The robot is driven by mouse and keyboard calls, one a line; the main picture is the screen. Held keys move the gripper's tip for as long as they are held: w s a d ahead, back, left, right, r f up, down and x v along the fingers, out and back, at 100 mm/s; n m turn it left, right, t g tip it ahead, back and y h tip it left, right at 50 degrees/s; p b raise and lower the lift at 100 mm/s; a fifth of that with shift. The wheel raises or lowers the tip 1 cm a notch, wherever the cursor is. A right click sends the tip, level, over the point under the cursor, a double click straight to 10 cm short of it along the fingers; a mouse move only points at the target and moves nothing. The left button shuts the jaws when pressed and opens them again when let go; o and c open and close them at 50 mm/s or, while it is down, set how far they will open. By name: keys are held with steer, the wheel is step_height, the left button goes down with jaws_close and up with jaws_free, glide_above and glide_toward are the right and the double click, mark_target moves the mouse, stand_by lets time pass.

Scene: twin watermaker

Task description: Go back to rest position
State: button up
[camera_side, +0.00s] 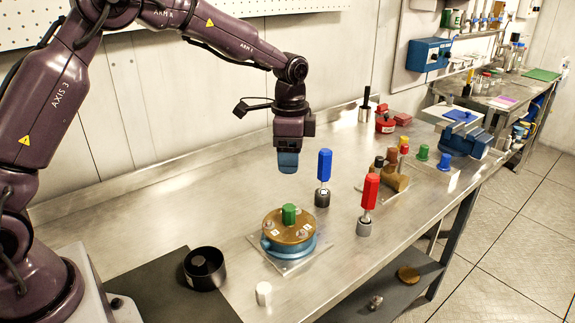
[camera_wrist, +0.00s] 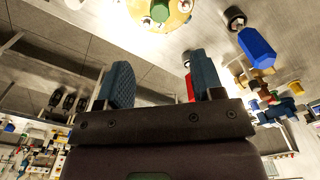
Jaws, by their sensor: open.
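My gripper (camera_side: 288,162) hangs above the steel workbench (camera_side: 170,205), pointing down, with nothing under it touching its fingertips. In the wrist view its two blue ribbed fingers (camera_wrist: 160,85) stand apart with nothing between them. A blue-handled tool (camera_side: 324,165) stands upright in a dark holder to the right of my gripper. A red-handled tool (camera_side: 370,191) stands upright in a grey holder farther right and nearer the front. A round blue housing with a brass top (camera_side: 276,236) and a green knob (camera_side: 289,213) sits on a plate below my gripper.
A black round cup (camera_side: 205,268) and a small white cylinder (camera_side: 264,293) stand near the front. Brown valve parts (camera_side: 396,180), a red block (camera_side: 385,122) and a blue vise (camera_side: 466,140) are at the right. The bench's left middle is clear.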

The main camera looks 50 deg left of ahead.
steer(key=s+d+r+n+t, duration=0.1)
steer(key=s+r+n, duration=0.3)
steer(key=s, duration=0.9)
steer(key=s+d+r+n+t, duration=0.1)
steer(key=s+r+n+t, duration=0.3)
steer(key=s+r, duration=0.5)
steer(key=s+n, duration=0.1)
steer(key=s, duration=0.4)
steer(key=shift+s+r+t, duration=0.25)
steer(key=shift+t, duration=0.05)
